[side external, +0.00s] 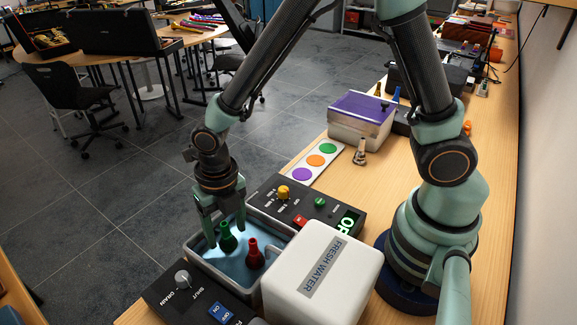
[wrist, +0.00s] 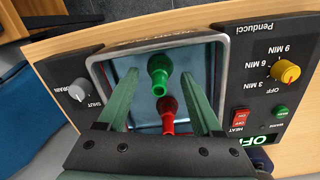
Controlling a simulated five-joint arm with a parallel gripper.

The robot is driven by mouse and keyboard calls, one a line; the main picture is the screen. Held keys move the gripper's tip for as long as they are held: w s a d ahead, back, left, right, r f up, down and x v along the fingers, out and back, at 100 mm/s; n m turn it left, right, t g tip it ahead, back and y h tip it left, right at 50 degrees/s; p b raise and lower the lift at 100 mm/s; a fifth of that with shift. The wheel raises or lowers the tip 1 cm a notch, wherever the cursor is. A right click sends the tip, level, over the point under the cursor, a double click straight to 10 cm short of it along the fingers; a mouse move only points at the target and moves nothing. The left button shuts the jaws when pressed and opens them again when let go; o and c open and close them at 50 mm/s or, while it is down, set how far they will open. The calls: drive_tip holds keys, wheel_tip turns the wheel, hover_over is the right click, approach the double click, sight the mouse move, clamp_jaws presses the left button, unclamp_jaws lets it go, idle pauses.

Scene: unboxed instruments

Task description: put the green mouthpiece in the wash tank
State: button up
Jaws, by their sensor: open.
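The wash tank (side external: 222,279) is an open metal basin of bluish water; its rim also shows in the wrist view (wrist: 224,62). The green mouthpiece (side external: 228,238) stands in the tank, and in the wrist view it (wrist: 159,78) looks tilted. A red mouthpiece (side external: 254,256) is in the tank beside it, and it also shows in the wrist view (wrist: 168,112). My gripper (side external: 227,240) is open, pointing down into the tank, with its fingers on either side of the green mouthpiece. I see gaps between the fingers and the mouthpiece in the wrist view.
A white FRESH WATER container (side external: 325,270) stands close right of the tank. Control panels with a yellow knob (side external: 284,192) and a drain knob (side external: 182,279) flank it. Behind are a strip of coloured discs (side external: 315,161), a metallic mouthpiece (side external: 360,153) and a purple-lidded box (side external: 357,128).

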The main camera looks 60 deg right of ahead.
wheel_tip(320, 180, up, 11)
drive_tip(key=shift+s+d+f, duration=0.1)
drive_tip(key=shift+s+f, duration=0.05)
drive_tip(key=s+d+r+m+t, duration=0.1)
drive_tip(key=d+r+m, duration=0.2)
drive_tip(key=m, duration=0.8)
drive_tip(key=s+d+r+m+t, duration=0.1)
drive_tip(key=d+r+m+t, duration=0.1)
drive_tip(key=d+m, duration=0.5)
drive_tip(key=s+d+r+m+t, duration=0.2)
drive_tip(key=d+r+m, duration=0.2)
drive_tip(key=m, duration=1.1)
drive_tip(key=shift+d+r, duration=0.3)
drive_tip(key=shift+d, duration=0.7)
